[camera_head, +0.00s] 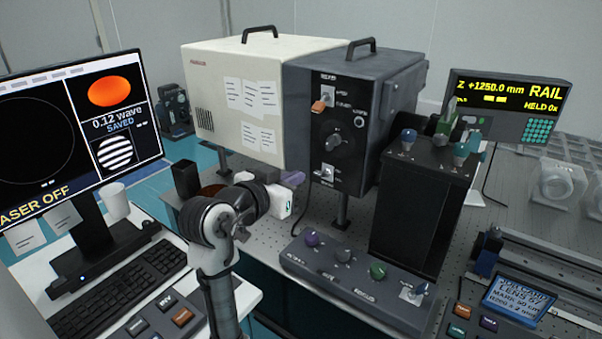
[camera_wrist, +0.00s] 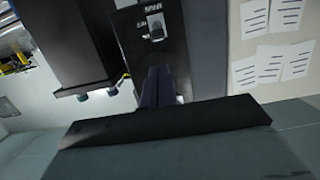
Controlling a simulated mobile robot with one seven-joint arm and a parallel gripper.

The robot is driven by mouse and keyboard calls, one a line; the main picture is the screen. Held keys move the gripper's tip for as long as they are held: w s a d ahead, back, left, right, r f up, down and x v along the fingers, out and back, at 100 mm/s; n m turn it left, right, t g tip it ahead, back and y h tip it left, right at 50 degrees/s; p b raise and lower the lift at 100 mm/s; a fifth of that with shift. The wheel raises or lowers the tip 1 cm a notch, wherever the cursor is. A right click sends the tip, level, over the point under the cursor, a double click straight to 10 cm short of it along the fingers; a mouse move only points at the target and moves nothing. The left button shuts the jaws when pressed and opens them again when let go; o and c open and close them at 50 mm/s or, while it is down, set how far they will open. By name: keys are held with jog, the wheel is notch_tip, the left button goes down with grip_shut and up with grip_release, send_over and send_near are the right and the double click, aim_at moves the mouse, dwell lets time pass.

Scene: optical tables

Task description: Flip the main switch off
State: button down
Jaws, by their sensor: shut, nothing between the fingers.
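The dark grey control box (camera_head: 370,100) has an orange rocker or lever (camera_head: 318,106) at upper left, a round black knob (camera_head: 334,143) in the middle and a small metal toggle (camera_head: 328,170) at the bottom. The labels are too small to tell for sure which is the main switch. My gripper (camera_head: 295,179) is shut and empty, in front of and left of the box's lower panel. In the wrist view, which looks upside down, my gripper's dark fingers (camera_wrist: 160,82) point at the panel, just below a toggle on a metal plate (camera_wrist: 155,26). Contact cannot be told.
A cream box (camera_head: 225,75) with papers adjoins the control box on the left. A knob console (camera_head: 355,275) lies below, and a dark pedestal with knobs (camera_head: 418,200) stands close at right. The left monitor (camera_head: 75,140) reads "LASER OFF"; a rail display (camera_head: 505,100) is at right.

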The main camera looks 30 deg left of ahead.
aim_at(320, 174)
jog(key=w+f+p, duration=0.1)
jog(key=w+p, duration=0.1)
jog(key=w, duration=0.6)
jog(key=shift+w+d+f, duration=0.15)
jog(key=shift+w+f, duration=0.1)
jog(key=shift+f, duration=0.05)
jog(key=shift+f, duration=0.1)
jog(key=shift+s+f+t+b, duration=0.1)
jog(key=shift+t+b, duration=0.2)
jog(key=shift+b, duration=0.45)
